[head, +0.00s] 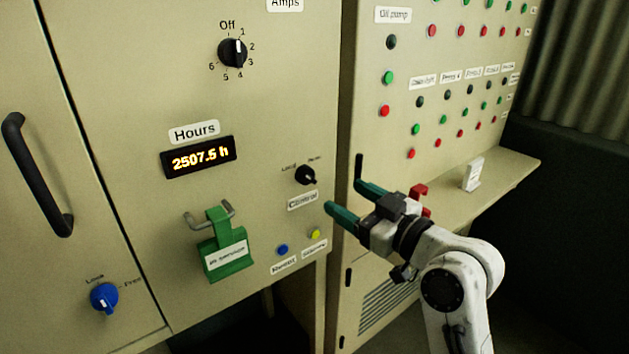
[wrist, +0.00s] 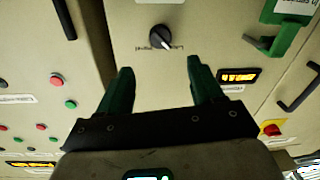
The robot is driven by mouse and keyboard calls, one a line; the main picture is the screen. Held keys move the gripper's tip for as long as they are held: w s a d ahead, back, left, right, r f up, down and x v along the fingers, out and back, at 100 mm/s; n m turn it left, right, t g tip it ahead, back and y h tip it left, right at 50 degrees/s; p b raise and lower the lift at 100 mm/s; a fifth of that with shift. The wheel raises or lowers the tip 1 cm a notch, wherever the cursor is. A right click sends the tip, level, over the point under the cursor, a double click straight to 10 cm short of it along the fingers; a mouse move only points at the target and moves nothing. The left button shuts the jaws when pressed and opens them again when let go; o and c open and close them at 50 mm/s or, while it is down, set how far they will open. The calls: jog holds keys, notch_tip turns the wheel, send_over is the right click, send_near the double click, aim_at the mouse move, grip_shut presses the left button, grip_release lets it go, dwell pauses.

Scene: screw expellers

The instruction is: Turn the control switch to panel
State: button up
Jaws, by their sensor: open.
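The control switch (head: 306,175) is a small black rotary knob on the beige cabinet front, above the "Control" label (head: 302,200). It also shows in the wrist view (wrist: 160,38), upside down, beyond the fingertips. Its white mark slants to the lower right there, toward the right of two small position labels, which are too blurred to read surely. My gripper (head: 344,196) has two green fingers, spread apart with nothing between them. In the head view it is right of the switch and apart from it. In the wrist view the switch lies between and beyond the fingers (wrist: 160,66).
A green tag (head: 225,250) hangs from a metal handle left of the switch. Blue (head: 282,250) and yellow (head: 314,235) buttons sit below it. A black selector (head: 233,52) and hours display (head: 198,158) are higher up. A ledge (head: 510,180) with a red item is behind my arm.

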aim_at(312, 178)
jog(key=p+x, duration=0.1)
jog(key=x, duration=0.9)
jog(key=shift+f, duration=0.1)
jog(key=c, duration=1.1)
